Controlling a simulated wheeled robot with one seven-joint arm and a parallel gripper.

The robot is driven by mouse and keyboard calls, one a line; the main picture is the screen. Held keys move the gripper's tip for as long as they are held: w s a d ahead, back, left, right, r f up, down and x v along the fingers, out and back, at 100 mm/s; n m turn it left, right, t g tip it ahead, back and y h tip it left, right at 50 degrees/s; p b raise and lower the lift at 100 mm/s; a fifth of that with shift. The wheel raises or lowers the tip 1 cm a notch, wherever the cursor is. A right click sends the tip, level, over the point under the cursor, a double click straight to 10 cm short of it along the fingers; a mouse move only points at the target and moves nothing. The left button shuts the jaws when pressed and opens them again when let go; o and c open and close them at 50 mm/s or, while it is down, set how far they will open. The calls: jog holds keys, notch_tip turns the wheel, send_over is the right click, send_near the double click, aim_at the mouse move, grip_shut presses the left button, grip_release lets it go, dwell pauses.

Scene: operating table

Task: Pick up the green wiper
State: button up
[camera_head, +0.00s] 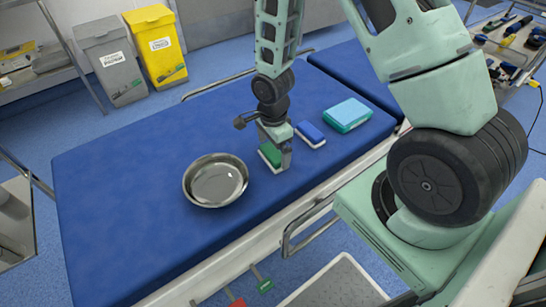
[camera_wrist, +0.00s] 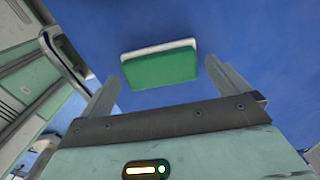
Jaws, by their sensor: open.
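The green wiper (camera_head: 268,155) is a small green block with a white base, lying on the blue operating table (camera_head: 120,170). In the head view my gripper (camera_head: 277,163) is down over it and partly hides it. In the wrist view the green wiper (camera_wrist: 161,66) lies ahead of my gripper (camera_wrist: 162,88), across the gap between the two fingers. The fingers are apart, one on each side of it, and nothing is clamped. I cannot tell exactly how far the fingertips are above the table.
A metal bowl (camera_head: 215,181) stands left of my gripper. A blue wiper (camera_head: 311,134) lies close on the right, with a turquoise box (camera_head: 347,115) beyond it. A metal side rail (camera_head: 310,222) runs along the table's near edge. The left part of the table is clear.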

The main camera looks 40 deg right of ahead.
notch_tip(320, 180, down, 2)
jog(key=shift+f, duration=0.1)
jog(key=c, duration=0.7)
